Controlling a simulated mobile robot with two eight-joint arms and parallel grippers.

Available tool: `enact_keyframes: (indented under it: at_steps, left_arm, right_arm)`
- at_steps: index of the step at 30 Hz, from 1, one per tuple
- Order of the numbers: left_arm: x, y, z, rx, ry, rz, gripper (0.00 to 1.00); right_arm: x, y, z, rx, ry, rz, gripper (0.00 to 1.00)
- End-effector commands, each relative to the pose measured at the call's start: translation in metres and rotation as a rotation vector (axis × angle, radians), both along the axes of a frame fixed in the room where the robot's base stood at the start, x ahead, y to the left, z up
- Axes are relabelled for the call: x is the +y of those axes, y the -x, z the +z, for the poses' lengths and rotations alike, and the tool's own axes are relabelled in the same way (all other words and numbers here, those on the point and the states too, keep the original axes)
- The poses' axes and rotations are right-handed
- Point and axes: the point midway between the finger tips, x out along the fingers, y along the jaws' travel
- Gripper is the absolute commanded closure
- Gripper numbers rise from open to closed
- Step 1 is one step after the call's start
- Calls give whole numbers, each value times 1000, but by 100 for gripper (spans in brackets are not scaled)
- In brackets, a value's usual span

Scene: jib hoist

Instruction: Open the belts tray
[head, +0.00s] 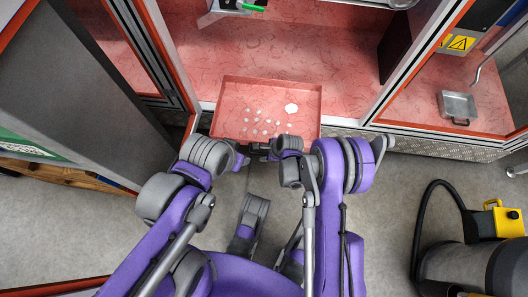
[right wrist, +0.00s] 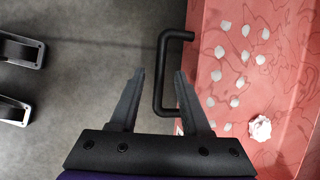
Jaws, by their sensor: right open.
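A shallow red tray (head: 226,92) with several small white pieces and one larger white lump sits in the middle of the head view; no label is readable. Its front part stands out past the cabinet's front edge. In the right wrist view the tray (right wrist: 292,148) is at the right, with a black bar handle (right wrist: 160,70) on its front side. My right gripper (right wrist: 159,72) is open, with the handle's bar between its fingers and a gap on both sides. In the head view my right gripper (head: 262,150) is at the tray's front edge. My left gripper's fingers are not clear beside it.
A red-floored cabinet (head: 335,92) surrounds the tray. A small metal pan (head: 458,106) lies at the right. A grey cabinet side (head: 85,90) is close on the left. A yellow and grey machine with a black hose (head: 470,262) stands at lower right. Grey floor (head: 385,200) is bare between.

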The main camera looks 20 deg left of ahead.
Motion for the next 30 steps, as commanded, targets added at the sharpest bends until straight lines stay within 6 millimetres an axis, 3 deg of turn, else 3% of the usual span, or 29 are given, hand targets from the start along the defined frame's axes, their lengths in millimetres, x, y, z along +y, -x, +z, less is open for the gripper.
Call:
enact_keyframes:
  at_steps: [9,15,30]
  left_arm:
    - [0,3,16,-2,0,0,50]
    - [0,4,24,-4,0,0,50]
    - [0,4,26,-4,0,0,50]
  right_arm:
    - [-26,4,57,-1,1,-1,53]
    - [-39,6,85,-1,1,-1,53]
    - [-43,7,93,0,0,0,53]
